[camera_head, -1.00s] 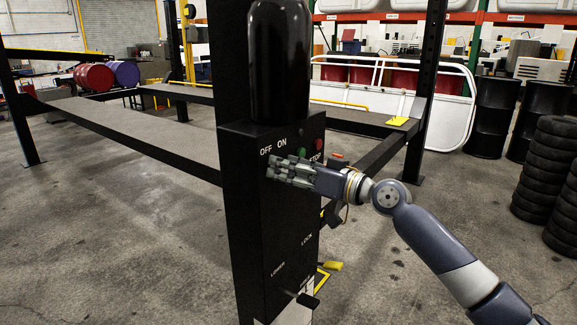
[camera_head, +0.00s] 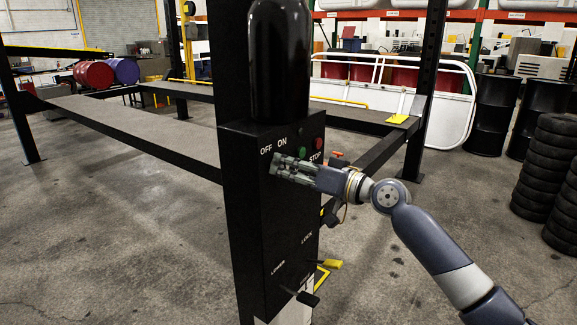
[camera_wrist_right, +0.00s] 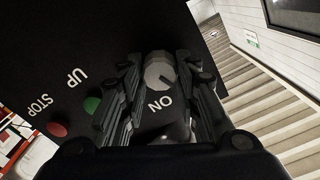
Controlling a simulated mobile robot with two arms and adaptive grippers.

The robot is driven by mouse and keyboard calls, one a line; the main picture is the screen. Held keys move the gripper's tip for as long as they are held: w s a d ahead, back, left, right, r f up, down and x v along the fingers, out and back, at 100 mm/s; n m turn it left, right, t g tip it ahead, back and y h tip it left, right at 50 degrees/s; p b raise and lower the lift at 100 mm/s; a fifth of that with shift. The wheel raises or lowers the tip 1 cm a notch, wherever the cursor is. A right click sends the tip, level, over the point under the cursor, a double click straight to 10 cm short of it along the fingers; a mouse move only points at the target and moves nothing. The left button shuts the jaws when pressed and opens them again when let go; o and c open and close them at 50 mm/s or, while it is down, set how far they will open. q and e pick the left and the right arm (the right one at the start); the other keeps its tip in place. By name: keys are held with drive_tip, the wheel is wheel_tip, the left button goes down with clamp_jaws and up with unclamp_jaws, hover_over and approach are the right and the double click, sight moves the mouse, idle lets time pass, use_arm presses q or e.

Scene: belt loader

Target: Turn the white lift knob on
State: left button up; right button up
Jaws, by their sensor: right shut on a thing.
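The white lift knob (camera_wrist_right: 159,72) sits between the fingers of my right gripper (camera_wrist_right: 158,80) in the right wrist view, just by the ON label. My left gripper is not in view.
A green button (camera_head: 302,152) and a red button (camera_head: 318,144) are right of the knob on the box. A black lever (camera_head: 300,296) juts out lower down. A black cylinder (camera_head: 279,60) stands on top. Lift runways (camera_head: 130,125) extend behind.

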drive_tip(key=m+p, duration=0.2)
drive_tip(key=m, duration=0.3)
drive_tip(key=shift+w+d+f+m+p, duration=0.1)
drive_tip(key=shift+m+p, duration=1.4)
drive_tip(key=shift+m, duration=1)
drive_tip(key=o, duration=1.1)
drive_tip(key=shift+f, duration=0.1)
drive_tip(key=shift+c, duration=0.2)
drive_tip(key=v, duration=1.2)
drive_tip(key=shift+w, duration=0.1)
